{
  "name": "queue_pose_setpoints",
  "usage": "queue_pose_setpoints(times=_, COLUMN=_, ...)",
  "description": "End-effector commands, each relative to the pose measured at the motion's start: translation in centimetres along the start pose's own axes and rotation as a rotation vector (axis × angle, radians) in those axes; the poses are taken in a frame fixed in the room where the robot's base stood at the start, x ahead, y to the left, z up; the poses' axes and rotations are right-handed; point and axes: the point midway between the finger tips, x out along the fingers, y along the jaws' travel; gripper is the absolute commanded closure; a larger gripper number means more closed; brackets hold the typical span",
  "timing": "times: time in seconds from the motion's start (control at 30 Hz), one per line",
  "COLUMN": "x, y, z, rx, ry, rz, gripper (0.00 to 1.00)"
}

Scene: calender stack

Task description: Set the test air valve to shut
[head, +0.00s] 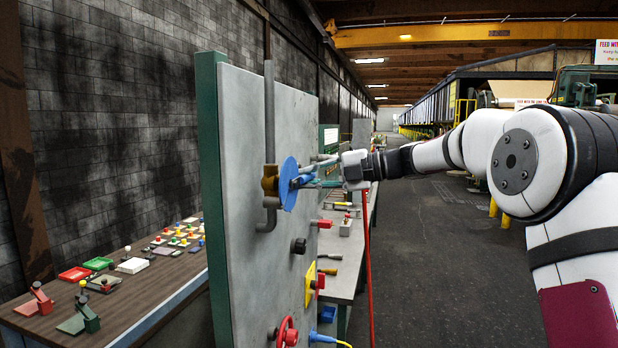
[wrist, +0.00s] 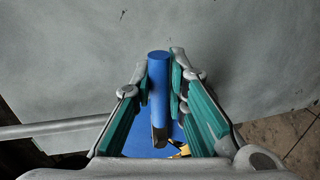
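The test air valve is on the grey panel (head: 245,130), with a brass-coloured body (head: 269,182) on an upright grey pipe (head: 269,110). A blue disc (head: 289,172) and a blue lever stand in front of it. In the wrist view the lever (wrist: 159,85) lies between my two green-padded fingers, pointing up the picture, crosswise to the pipe (wrist: 50,128). My gripper (head: 306,178) is at the valve, and its fingertips (wrist: 160,75) appear closed against both sides of the lever. The fingers partly hide the lever in the head view.
Below the valve, the panel carries a black knob (head: 299,246), a yellow-plated red switch (head: 311,283) and a red handwheel (head: 287,333). A cluttered bench (head: 150,275) stands left; the floor aisle (head: 430,270) is clear.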

Motion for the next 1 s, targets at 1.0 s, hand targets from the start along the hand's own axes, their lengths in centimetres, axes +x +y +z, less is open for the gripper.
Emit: queue_pose_setpoints(times=1.0, x=-9.9, y=-0.1, z=0.1, rx=0.000, ry=-0.002, rz=-0.001, gripper=0.66)
